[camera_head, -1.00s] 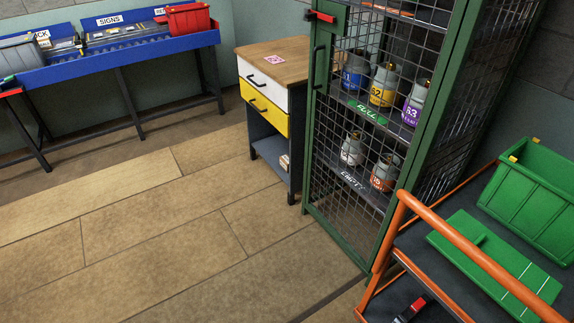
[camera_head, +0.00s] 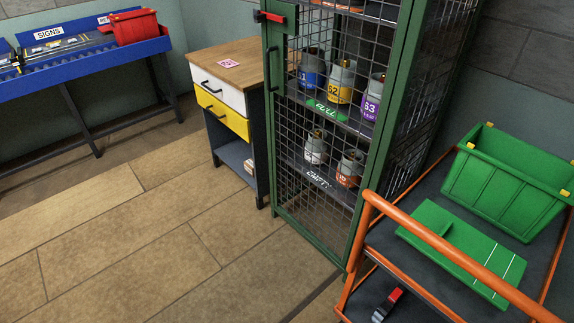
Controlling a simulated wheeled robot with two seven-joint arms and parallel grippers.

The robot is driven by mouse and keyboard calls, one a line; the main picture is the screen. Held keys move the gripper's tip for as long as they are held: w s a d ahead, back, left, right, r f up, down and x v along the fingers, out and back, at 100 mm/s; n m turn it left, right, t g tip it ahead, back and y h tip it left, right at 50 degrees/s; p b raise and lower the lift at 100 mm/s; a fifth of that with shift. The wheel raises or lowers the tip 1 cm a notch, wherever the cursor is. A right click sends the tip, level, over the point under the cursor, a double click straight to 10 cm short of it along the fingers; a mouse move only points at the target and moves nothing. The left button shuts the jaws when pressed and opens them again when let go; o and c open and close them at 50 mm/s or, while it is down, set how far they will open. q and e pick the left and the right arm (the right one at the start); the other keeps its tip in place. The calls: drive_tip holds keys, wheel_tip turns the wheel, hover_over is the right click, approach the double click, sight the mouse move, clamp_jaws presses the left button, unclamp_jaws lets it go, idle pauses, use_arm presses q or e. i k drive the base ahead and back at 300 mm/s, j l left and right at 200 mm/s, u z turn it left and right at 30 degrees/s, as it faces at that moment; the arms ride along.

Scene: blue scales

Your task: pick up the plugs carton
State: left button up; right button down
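No carton with a readable plugs label shows. A small pale item (camera_head: 249,166) is partly visible on the lower shelf of the wooden-topped cabinet; it is too small and too hidden by the cabinet's side to tell whether it is the plugs carton. Neither of my grippers is in view.
The cabinet (camera_head: 235,62) has white and yellow drawers. Beside it stands a green mesh cage (camera_head: 358,233) with several gas cylinders. An orange-railed cart (camera_head: 405,262) at right carries a green crate (camera_head: 500,190). A blue bench (camera_head: 75,76) is at upper left. The floor (camera_head: 130,240) is clear.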

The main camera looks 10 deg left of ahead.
sight(249, 164)
drive_tip(key=i+j+z, duration=0.35)
drive_tip(key=j, duration=0.25)
drive_tip(key=i+j+z, duration=0.2)
drive_tip(key=j, duration=0.15)
drive_tip(key=j+z, duration=0.2)
drive_tip(key=j, duration=0.15)
drive_tip(key=i+j+z, duration=0.2)
drive_tip(key=j, duration=0.15)
drive_tip(key=k, duration=0.1)
